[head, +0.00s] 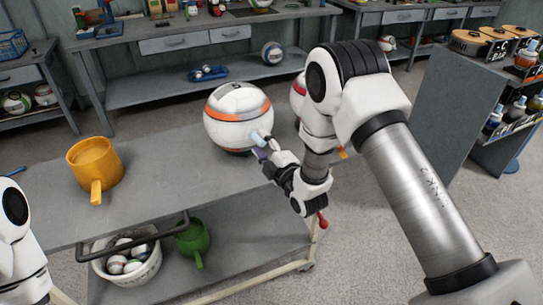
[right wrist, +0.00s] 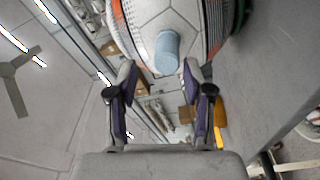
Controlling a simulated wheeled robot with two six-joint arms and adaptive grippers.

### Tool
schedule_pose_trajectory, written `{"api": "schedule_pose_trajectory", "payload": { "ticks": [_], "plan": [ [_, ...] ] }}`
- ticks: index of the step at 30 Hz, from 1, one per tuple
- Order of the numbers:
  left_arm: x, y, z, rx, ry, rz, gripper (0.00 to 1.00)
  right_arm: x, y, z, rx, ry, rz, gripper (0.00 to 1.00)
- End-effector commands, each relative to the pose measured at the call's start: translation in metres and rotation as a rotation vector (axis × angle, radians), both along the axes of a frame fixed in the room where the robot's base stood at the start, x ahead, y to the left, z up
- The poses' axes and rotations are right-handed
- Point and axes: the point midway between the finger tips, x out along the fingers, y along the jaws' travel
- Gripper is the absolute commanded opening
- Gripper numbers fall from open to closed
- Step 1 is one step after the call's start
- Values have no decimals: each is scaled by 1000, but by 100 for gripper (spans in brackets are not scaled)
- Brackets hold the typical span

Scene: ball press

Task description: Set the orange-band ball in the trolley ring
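The orange-band ball (head: 238,118), white with orange and grey bands, rests on the grey trolley top (head: 165,165). A light blue knob sticks out of its side facing my right gripper; the ball also fills the top of the right wrist view (right wrist: 150,22). My right gripper (head: 264,146) is beside the ball at knob height. In the right wrist view its two fingers (right wrist: 160,78) are apart, with the knob just beyond the gap and nothing between them. My left gripper is out of view; only part of my left arm shows.
A yellow mug (head: 95,165) stands left on the trolley top. A second ball (head: 297,92) is partly hidden behind my right arm. The lower shelf holds a white basket (head: 142,272) of balls and a green mug (head: 193,238). Benches stand behind.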

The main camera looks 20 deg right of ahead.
Motion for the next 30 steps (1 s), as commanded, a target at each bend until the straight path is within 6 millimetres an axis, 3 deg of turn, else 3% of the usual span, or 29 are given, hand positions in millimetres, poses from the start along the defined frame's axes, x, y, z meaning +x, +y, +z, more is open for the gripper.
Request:
{"api": "schedule_pose_trajectory", "payload": {
  "ticks": [6, 15, 17, 20, 23, 25, 27, 30],
  "plan": [
    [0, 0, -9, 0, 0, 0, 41, -50, -9, -4, 1, 3, 0, 51],
    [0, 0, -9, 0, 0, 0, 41, -65, -11, -4, 5, 7, 0, 51],
    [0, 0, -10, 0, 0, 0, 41, -69, -11, -17, 34, 57, -2, 51],
    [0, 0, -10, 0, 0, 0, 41, -90, -13, -72, 173, 284, -36, 51],
    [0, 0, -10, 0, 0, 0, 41, -146, -19, -156, 415, 659, -169, 51],
    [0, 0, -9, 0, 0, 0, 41, -205, -24, -211, 598, 931, -348, 51],
    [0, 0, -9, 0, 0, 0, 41, -270, -29, -249, 754, 1154, -572, 51],
    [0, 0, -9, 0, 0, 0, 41, -349, -33, -274, 897, 1357, -889, 51]
  ]
}}
